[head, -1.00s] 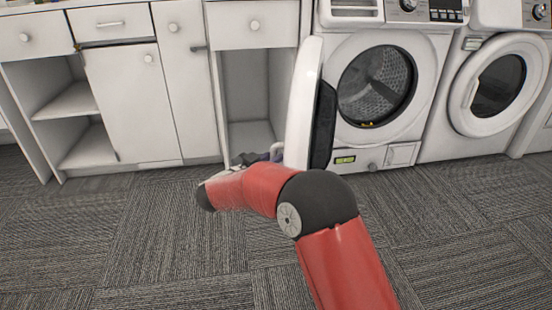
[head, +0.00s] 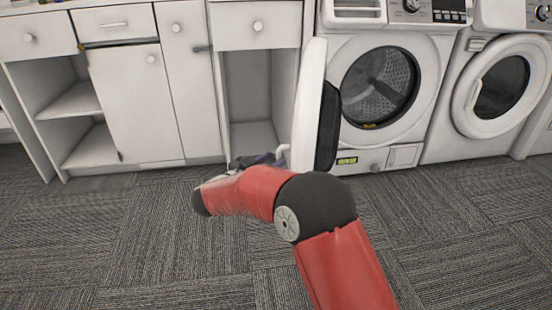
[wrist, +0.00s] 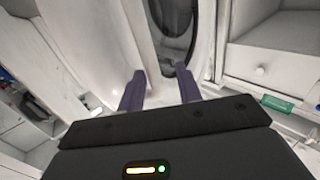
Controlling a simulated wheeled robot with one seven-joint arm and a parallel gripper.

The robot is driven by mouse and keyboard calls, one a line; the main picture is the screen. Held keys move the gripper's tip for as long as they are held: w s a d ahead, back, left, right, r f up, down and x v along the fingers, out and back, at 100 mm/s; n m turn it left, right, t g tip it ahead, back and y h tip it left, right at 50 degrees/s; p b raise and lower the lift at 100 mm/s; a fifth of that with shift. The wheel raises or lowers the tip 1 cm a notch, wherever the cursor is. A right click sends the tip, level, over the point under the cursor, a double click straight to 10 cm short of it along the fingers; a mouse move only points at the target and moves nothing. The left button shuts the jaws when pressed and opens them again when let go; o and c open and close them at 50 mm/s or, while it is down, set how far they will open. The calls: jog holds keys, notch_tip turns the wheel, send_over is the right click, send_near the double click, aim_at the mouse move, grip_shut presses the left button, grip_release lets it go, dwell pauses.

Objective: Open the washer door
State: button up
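The front-loading washer (head: 352,136) at centre right has its round door (head: 308,95) swung wide open. In the head view the door shows nearly edge-on, standing left of the dark drum opening (head: 379,88). My gripper (head: 262,159) is low by the door's left side, partly hidden by my red arm. In the wrist view my two purple fingers (wrist: 160,88) are spread apart, with the pale door surface (wrist: 95,45) and an edge running up beyond them. I see nothing clearly clamped between them. Whether a finger touches the door cannot be told.
A second machine with a shut round door (head: 498,88) stands to the right. White cabinets (head: 135,105) line the left, with an open bay (head: 252,90) beside the washer door. Grey carpet (head: 130,240) in front is clear.

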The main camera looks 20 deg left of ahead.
jog(key=v, duration=0.5)
jog(key=shift+s+a, duration=0.1)
jog(key=shift+s, duration=0.15)
